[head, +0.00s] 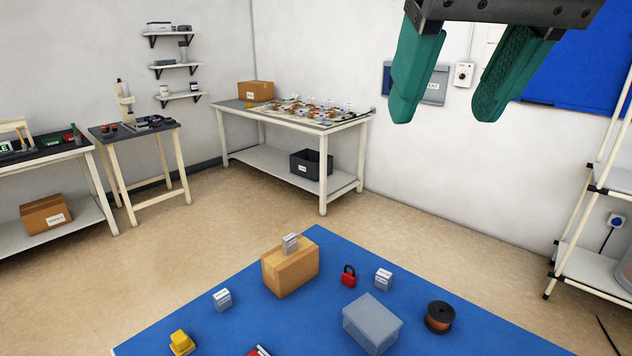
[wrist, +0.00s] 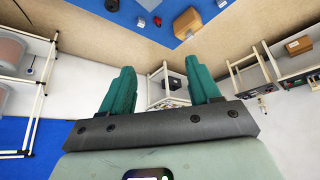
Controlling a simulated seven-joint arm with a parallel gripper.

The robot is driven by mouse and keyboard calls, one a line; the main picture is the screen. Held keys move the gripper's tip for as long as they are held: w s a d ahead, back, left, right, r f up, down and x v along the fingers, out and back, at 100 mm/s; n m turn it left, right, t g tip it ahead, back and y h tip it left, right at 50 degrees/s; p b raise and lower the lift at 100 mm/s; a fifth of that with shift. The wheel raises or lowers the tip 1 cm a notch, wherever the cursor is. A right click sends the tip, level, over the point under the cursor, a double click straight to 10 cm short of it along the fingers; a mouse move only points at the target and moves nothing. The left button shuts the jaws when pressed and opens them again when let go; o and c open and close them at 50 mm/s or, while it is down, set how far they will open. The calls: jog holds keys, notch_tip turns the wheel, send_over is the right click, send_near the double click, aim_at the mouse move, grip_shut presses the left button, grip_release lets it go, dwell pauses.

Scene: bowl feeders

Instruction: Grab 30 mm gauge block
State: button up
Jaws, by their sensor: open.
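Three small grey blocks with white labels are in the head view. One block (head: 290,243) sits on top of a cardboard box (head: 291,271), one block (head: 222,300) lies left of that box on the blue mat, and one block (head: 383,280) lies right of a red padlock. Their labels are too small to read, so I cannot tell which is the 30 mm gauge block. My gripper (head: 443,118) is open and empty, high above the mat at the upper right. Its green fingers also show in the wrist view (wrist: 160,68), with nothing between them.
The blue mat (head: 335,245) also holds a red padlock (head: 349,277), a grey box (head: 372,323), a copper-coloured spool (head: 440,317) and a yellow object (head: 181,343). A red object at the bottom edge is cut off. Workbenches and a shelf rack stand farther off.

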notch_tip(320, 180, up, 11)
jog(key=w+r+m+y, duration=0.2)
jog(key=w+m, duration=0.4)
jog(key=w, duration=0.4)
jog(key=w+r+m+y, duration=0.15)
jog(key=w+m, duration=0.35)
jog(key=w, duration=0.5)
jog(key=w+d+f+m+t+y, duration=0.2)
jog(key=w+d+m+y, duration=0.1)
jog(key=w+d+m, duration=0.6)
jog(key=w+d+f+m+t+y, duration=0.15)
jog(key=w+d+m+y, duration=0.35)
jog(key=d, duration=0.6)
jog(key=shift+f+m+h, duration=0.65)
jog(key=shift+f+m, duration=0.05)
jog(key=shift+f, duration=0.95)
send_near(387, 274)
jog(key=shift+r+g, duration=0.25)
jog(key=shift+w+a+f, duration=0.1)
jog(key=shift+w+f, duration=0.1)
jog(key=shift+f, duration=0.05)
jog(key=x, duration=1)
jog(key=shift+r, duration=0.1)
grip_shut()
